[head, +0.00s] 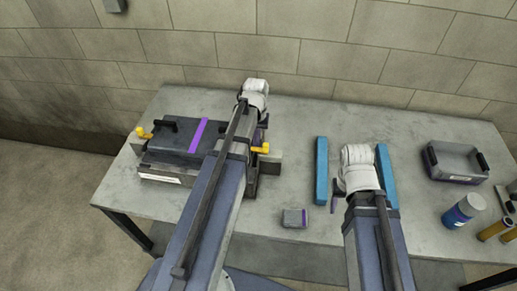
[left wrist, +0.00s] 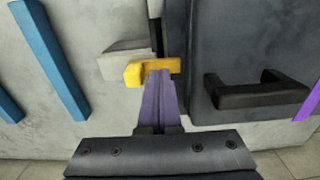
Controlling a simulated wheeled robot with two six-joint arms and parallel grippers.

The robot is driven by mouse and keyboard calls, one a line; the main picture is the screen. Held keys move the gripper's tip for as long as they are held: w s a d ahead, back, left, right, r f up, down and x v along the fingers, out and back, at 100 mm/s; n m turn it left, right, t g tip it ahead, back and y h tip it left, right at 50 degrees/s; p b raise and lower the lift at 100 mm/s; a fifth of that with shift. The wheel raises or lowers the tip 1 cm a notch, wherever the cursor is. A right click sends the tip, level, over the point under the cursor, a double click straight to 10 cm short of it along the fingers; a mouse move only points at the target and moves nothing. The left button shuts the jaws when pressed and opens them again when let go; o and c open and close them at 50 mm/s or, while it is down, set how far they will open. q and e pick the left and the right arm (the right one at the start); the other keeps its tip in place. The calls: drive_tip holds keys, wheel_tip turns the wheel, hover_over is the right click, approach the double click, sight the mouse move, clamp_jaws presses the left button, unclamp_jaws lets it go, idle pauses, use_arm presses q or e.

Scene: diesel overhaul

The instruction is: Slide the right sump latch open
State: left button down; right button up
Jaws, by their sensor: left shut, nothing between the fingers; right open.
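The sump (head: 175,140) is a dark block with a purple stripe and a black handle, on the left part of the grey table. Its right latch (head: 260,149) is yellow and sits at the block's right side. In the left wrist view the yellow latch (left wrist: 150,71) lies right at the tips of my left gripper (left wrist: 158,78). The gripper's purple fingers are shut and empty; I cannot tell whether they touch the latch. My left arm hides part of the sump in the head view. My right gripper (head: 336,194) is open, between two blue bars, largely hidden by its wrist.
Another yellow latch (head: 144,132) is on the sump's left side. Blue bars (head: 321,170) stand to the right, with a small grey box (head: 294,218) in front. A grey bin (head: 455,162) and a blue can (head: 462,211) are at the far right. A wall runs behind the table.

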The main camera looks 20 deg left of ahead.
use_arm(q)
drive_tip(key=shift+f+b, duration=0.8)
drive_tip(key=shift+f, duration=0.15)
drive_tip(key=shift+r, duration=0.3)
drive_tip(key=shift+w+d, duration=0.15)
drive_tip(key=shift+d, duration=0.3)
